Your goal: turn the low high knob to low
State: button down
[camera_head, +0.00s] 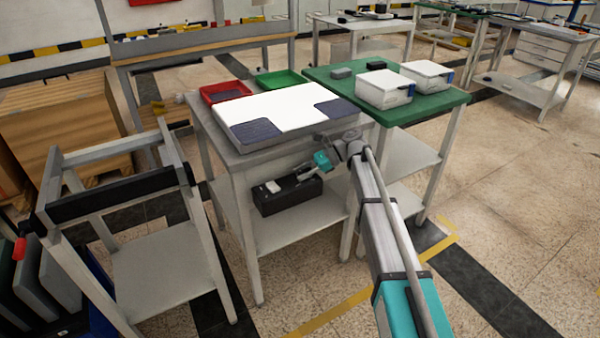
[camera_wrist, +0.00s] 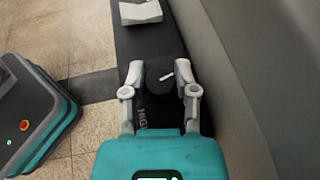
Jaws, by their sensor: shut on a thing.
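The low high knob (camera_wrist: 159,82) is a round black knob with a short white mark, on top of a long black box (camera_wrist: 147,42). In the wrist view my gripper (camera_wrist: 161,72) has one grey finger on each side of the knob and is shut on it. The white mark points toward the right finger. White lettering reading "HIGH" shows partly beside the left finger; no "LOW" lettering is visible.
A white block-like part (camera_wrist: 140,12) stands on the box beyond the knob. The grey table (camera_head: 222,137) carries a white sheet, dark pads and trays. A green-topped table (camera_head: 425,110) with two white boxes adjoins it. A grey wall-like surface (camera_wrist: 228,75) runs close along the right.

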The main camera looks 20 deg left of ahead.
jog(key=shift+c, duration=1.9)
grip_release()
jog(key=shift+w, duration=0.1)
jog(key=c, duration=0.3)
jog(key=shift+s+d+r+t+p, duration=0.3)
jog(key=shift+d+r+p, duration=0.5)
jog(key=shift+p, duration=0.35)
jog(key=s+d+r+n+t+h+p, duration=0.2)
jog(key=s+d+r+p, duration=0.3)
jog(key=d+r+p, duration=0.7)
jog(key=s+d+r+n+t+h+p, duration=0.3)
jog(key=s+d+r+n+h+p, duration=0.2)
jog(key=d+r+p, duration=0.6)
jog(key=s+d+r+n+t+h+p, duration=0.2)
jog(key=s+d+r+p, duration=0.4)
jog(key=d+r+p, duration=0.6)
jog(key=d+n+h+p, duration=0.1)
jog(key=d+p, duration=0.5)
jog(key=p, duration=0.5)
jog(key=shift+s+d+r+t+h, duration=0.3)
jog(key=shift+s+d, duration=0.05)
jog(key=shift+a, duration=0.1)
